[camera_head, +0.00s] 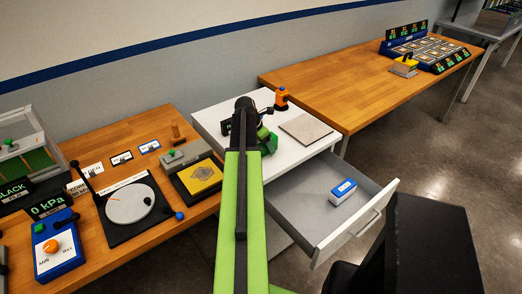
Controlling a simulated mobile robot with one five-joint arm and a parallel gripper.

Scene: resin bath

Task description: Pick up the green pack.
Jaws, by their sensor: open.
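A small dark green object (269,144), which looks like the green pack, is on the white cabinet top, just right of the end of my arm. My arm partly covers it, so its full shape is hidden. My gripper (259,129) is over the cabinet top, close beside the green object. The jaws are small and partly hidden by my arm; they are open, with nothing seen held between them. I cannot tell whether they touch the green object.
An orange and black item (281,99) and a flat beige plate (306,128) are on the cabinet top (215,117). Below, an open drawer (300,205) holds a blue and white pack (343,191). Wooden tables with equipment stand left and at back right.

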